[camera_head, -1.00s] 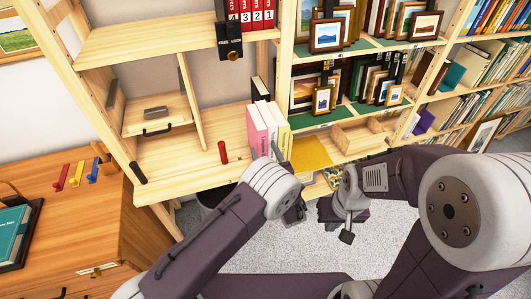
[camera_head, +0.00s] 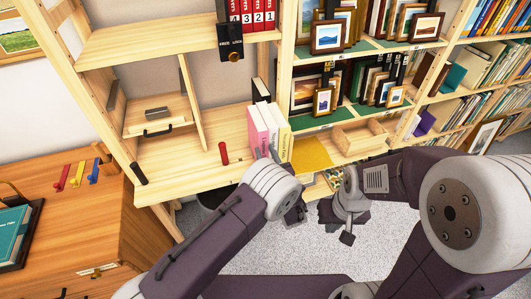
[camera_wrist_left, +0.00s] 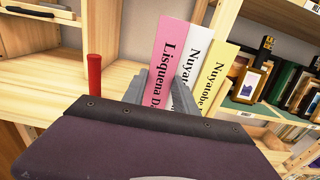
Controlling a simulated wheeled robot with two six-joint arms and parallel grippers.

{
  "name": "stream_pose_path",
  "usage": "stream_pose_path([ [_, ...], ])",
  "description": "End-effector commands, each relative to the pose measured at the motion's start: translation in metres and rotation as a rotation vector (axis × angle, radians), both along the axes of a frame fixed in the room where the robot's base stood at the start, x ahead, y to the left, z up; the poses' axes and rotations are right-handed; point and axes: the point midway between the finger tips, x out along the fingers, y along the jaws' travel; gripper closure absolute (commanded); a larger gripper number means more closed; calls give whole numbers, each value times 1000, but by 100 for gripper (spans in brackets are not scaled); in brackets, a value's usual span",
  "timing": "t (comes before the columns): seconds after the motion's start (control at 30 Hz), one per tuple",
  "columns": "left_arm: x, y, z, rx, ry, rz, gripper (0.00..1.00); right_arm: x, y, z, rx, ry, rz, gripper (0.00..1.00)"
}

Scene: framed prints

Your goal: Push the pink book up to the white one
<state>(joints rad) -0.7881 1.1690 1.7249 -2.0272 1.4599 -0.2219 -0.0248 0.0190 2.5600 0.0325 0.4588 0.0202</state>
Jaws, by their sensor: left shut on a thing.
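The pink book (camera_head: 259,128) stands upright on the wooden shelf board. The white book (camera_head: 271,121) stands right beside it on the right, with little or no gap visible at their tops. My left gripper (camera_head: 277,153) is at the front of these books. In the left wrist view its fingers (camera_wrist_left: 163,86) sit either side of the lower spine of the pink book (camera_wrist_left: 173,52), one at its left, one in front of the white book (camera_wrist_left: 199,58). It is shut on the pink book. My right gripper (camera_head: 338,218) hangs in front of the shelf, away from the books; its jaw opening is unclear.
A red cylinder (camera_head: 223,153) stands left of the pink book on otherwise clear board. A yellow mat (camera_head: 312,152) and framed prints (camera_head: 323,101) are to the right.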

Motion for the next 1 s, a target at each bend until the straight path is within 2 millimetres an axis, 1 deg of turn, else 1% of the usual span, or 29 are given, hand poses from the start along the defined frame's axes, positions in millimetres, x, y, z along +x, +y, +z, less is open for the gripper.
stream_pose_path([
  [0.57,0,0,0,0,0,-1,100,0,0,0,0,0,0,100],
  [0.6,0,0,0,0,0,-1,55,0,0,0,0,0,0,100],
  [0.63,0,0,0,0,0,-1,46,0,0,0,0,0,0,100],
  [0.67,0,0,0,0,0,-1,40,0,0,0,0,0,0,100],
  [1.0,-2,-1,0,0,0,-1,40,0,0,0,0,0,0,100],
])
